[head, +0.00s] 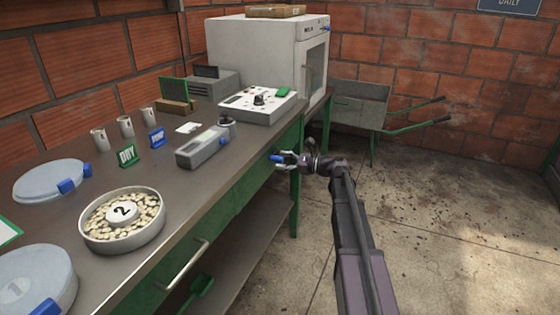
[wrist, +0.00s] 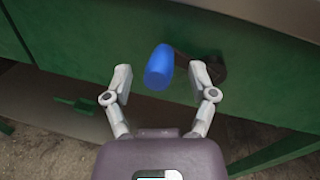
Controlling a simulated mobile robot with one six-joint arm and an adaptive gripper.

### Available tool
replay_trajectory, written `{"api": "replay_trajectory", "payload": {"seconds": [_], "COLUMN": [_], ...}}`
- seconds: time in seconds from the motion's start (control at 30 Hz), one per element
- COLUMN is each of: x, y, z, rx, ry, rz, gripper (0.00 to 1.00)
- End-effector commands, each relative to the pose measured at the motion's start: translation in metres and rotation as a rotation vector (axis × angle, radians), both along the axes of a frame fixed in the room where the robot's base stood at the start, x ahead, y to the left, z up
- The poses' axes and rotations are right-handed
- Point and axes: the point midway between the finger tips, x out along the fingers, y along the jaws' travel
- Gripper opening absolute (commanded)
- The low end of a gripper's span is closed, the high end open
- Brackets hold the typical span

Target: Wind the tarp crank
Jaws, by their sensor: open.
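The crank shows a blue handle (wrist: 159,67) on a dark arm (wrist: 195,63) fixed to the green front of the bench. In the wrist view the handle is just ahead of my gripper (wrist: 162,80), which is open, with a grey finger on each side of the handle. I cannot tell whether either finger touches it. In the head view my gripper (head: 286,160) is at the bench's front edge, by the blue handle (head: 276,158). The tarp cannot be made out.
The bench (head: 228,182) holds a bowl of beans (head: 122,222), lidded dishes (head: 52,180), a grey meter (head: 204,146) and a control box (head: 258,104). A white oven (head: 268,55) stands at the far end. A drawer handle (head: 187,264) juts from the front. A wheelbarrow (head: 362,105) stands behind; the right floor is clear.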

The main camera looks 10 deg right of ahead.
Motion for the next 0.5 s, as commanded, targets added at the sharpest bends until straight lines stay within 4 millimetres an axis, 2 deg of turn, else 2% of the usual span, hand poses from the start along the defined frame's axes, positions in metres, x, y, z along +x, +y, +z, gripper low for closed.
{"api": "replay_trajectory", "payload": {"seconds": [0.17, 0.47, 0.5], "x": [0.0036, 0.0039, 0.0039], "y": [0.0075, 0.0085, 0.0085], "z": [0.0000, 0.0000, 0.0000], "rx": [0.000, 0.000, 0.000], "ry": [0.000, 0.000, 0.000], "rz": [0.001, 0.001, 0.001], "gripper": [0.73, 0.73, 0.65]}}
